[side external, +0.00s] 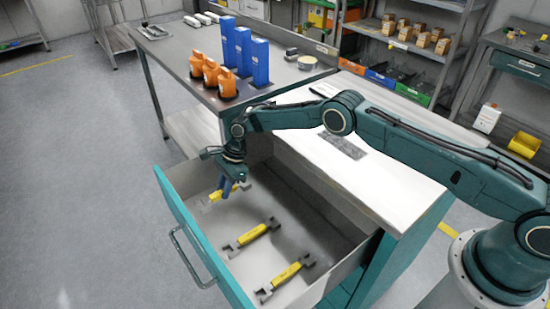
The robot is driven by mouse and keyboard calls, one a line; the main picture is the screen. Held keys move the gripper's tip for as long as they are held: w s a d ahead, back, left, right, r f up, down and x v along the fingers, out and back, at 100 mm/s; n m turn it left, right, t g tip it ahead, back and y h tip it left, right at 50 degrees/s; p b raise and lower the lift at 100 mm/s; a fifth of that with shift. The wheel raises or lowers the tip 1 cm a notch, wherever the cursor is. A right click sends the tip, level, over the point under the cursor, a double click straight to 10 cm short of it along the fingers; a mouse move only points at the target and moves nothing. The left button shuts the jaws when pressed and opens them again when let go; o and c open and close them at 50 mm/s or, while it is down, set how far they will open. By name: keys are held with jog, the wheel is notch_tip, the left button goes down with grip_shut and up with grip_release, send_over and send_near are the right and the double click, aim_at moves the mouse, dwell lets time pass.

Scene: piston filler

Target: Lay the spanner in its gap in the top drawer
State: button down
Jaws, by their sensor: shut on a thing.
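The teal top drawer (182,218) is pulled open. My gripper (227,190) points down inside it, near the drawer's far left end. It is shut on a spanner with a yellow handle (212,197), whose grey ends show on either side of the fingers. I cannot tell whether this spanner touches the drawer floor. Two more yellow-handled spanners lie in the drawer: a middle one (257,233) and a near one (288,273). The held spanner is roughly in line with these two. My fingers hide part of its handle, and the floor under it is hard to see.
The drawer's front has a bar handle (192,262). A pale worktop (375,150) with a grey strip (342,145) overhangs the drawer's right side. A bench behind carries orange bottles (211,72) and blue boxes (243,52). The drawer's right part is bare.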

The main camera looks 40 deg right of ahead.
aim_at(227, 204)
jog(key=shift+f, duration=1.9)
jog(key=shift+f, duration=0.15)
jog(key=c, duration=1.3)
grip_release()
jog(key=shift+v, duration=6.15)
